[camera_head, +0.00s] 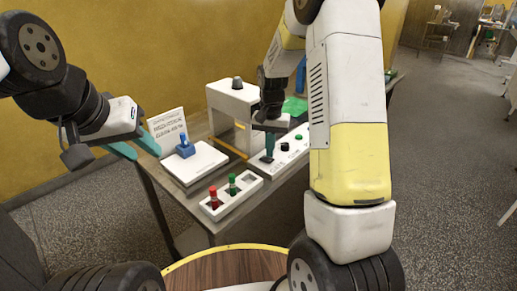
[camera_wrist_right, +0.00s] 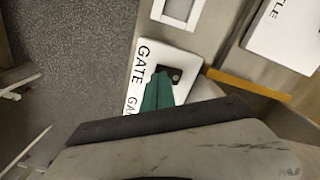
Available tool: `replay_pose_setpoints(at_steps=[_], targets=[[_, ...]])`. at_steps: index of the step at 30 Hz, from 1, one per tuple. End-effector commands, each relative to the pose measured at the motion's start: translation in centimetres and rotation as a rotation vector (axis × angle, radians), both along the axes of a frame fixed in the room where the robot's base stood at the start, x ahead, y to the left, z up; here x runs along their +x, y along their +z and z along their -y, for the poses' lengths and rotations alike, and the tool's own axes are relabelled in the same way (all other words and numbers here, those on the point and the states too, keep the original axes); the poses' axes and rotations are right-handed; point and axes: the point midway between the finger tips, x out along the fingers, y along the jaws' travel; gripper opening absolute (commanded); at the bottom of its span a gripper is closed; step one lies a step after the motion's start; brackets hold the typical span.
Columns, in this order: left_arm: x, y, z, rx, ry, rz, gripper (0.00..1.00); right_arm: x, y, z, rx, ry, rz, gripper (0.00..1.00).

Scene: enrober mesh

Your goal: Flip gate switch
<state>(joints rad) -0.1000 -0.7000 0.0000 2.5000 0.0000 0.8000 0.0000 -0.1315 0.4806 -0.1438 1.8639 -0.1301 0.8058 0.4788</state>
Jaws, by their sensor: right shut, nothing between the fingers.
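The white control panel (camera_head: 262,166) lies on the table in the head view. The right wrist view shows the panel's "GATE" lettering (camera_wrist_right: 142,62) and a small dark switch (camera_wrist_right: 175,74) beside it. My right gripper (camera_head: 268,157) points down at the panel's near end, its teal fingers shut with nothing between them. In the right wrist view its fingertips (camera_wrist_right: 160,76) are right at the switch and partly cover it; I cannot tell whether they touch it or which way it is set. My left gripper (camera_head: 141,147) is open and empty at the table's left edge.
A white base with a blue handle (camera_head: 185,146) and a sign (camera_head: 168,131) stand left of the panel. A white holder (camera_head: 241,198) with red and green bottles is in front. A white machine (camera_head: 222,100) stands behind.

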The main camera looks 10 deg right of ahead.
Motion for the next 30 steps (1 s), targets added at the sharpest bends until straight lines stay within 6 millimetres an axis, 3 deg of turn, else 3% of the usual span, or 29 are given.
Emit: replay_pose_setpoints(at_steps=[30], targets=[[0.0, 0.0, 0.0, 0.0, 0.0, 0.0, 0.36, 0.0, -1.6, 0.0, -0.001, 0.0, -0.001, 0.0]])
